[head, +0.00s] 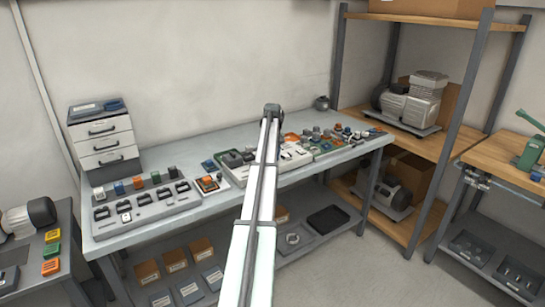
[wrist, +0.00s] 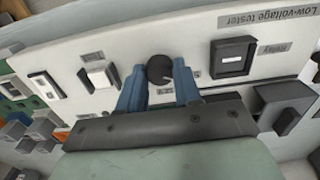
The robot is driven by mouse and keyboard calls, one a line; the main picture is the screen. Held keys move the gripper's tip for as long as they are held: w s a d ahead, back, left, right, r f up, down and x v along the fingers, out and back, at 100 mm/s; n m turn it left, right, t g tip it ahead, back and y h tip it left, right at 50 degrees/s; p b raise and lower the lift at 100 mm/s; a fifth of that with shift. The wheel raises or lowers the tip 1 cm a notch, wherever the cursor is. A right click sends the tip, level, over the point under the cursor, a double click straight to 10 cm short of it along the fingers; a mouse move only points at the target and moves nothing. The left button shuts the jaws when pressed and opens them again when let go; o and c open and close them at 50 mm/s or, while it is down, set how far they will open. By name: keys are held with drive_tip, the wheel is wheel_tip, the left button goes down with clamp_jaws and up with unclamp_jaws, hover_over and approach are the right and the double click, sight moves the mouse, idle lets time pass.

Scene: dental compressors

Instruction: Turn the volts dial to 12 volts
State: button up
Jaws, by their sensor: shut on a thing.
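The volts dial (wrist: 159,68) is a round black knob on the pale panel of the low-voltage tester (wrist: 215,24), in the upper middle of the wrist view. A light mark shows faintly on the knob, but I cannot read which voltage it points to. My gripper (wrist: 158,80) has its blue fingers on either side of the knob, shut on it. In the head view my arm reaches over the bench and hides the dial and the fingers.
On the panel, a white rocker switch (wrist: 98,76) sits left of the dial and a black-framed relay socket (wrist: 233,60) sits right. The grey bench (head: 222,202) holds several small parts and trays. A drawer unit (head: 103,140) stands at its left end.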

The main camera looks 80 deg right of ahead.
drive_tip(key=shift+c, duration=0.6)
drive_tip(key=shift+m, duration=0.3)
drive_tip(key=m, duration=0.4)
drive_tip(key=shift+m, duration=0.3)
drive_tip(key=m, duration=0.6)
drive_tip(key=shift+m, duration=0.4)
drive_tip(key=o, duration=1)
drive_tip(key=shift+o, duration=0.2)
drive_tip(key=shift+r, duration=0.1)
